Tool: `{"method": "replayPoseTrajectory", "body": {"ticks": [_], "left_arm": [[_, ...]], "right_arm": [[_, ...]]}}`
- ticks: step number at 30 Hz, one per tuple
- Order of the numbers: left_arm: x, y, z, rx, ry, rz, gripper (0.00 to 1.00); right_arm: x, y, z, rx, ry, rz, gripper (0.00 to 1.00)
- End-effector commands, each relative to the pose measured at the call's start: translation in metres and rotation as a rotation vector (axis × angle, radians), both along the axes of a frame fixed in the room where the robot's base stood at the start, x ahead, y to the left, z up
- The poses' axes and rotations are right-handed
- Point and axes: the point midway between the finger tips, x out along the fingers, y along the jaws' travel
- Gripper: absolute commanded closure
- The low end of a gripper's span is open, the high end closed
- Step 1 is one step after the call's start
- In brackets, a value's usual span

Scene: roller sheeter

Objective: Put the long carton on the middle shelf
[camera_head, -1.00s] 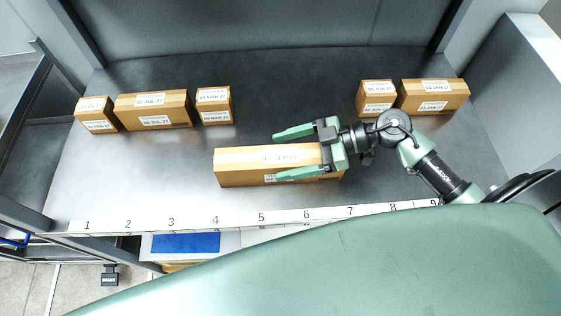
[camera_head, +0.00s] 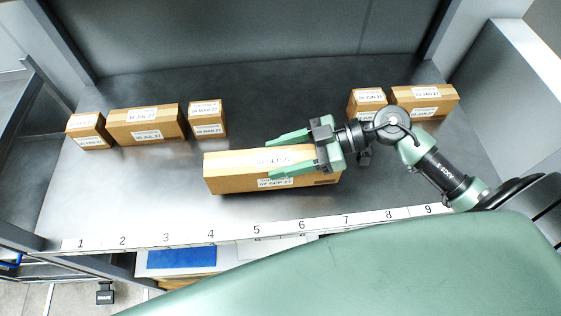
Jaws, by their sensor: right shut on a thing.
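The long carton (camera_head: 228,172) is brown with white date labels on its top and front. It lies lengthwise on the grey shelf (camera_head: 120,205), near the numbered front edge, about above marks 4 to 6. My right gripper (camera_head: 280,156) comes in from the right. Its green fingers are shut on the carton's right half, one at the back and one at the front. The fingers and palm hide part of the top and right end. I cannot tell whether the carton touches the shelf. My left gripper is not in view.
At the back left stand a small carton (camera_head: 88,131), a longer carton (camera_head: 146,124) and a small carton (camera_head: 207,118). At the back right are a small carton (camera_head: 366,101) and a longer one (camera_head: 424,101). The back middle is clear. A numbered strip (camera_head: 190,236) runs along the front edge.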

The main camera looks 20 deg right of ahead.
Motion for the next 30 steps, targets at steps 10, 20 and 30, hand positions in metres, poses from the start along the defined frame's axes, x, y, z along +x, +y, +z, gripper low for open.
{"method": "replayPoseTrajectory", "body": {"ticks": [10, 20, 30], "left_arm": [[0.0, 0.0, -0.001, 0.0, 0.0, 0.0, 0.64], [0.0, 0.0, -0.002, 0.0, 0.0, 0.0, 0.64], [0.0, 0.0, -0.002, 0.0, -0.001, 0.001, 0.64]], "right_arm": [[0.001, 0.0, 0.099, -0.005, -0.011, 0.002, 1.0], [0.001, 0.0, 0.156, -0.001, -0.005, 0.0, 1.0], [0.004, -0.001, 0.158, 0.009, 0.0, -0.027, 1.0]]}}
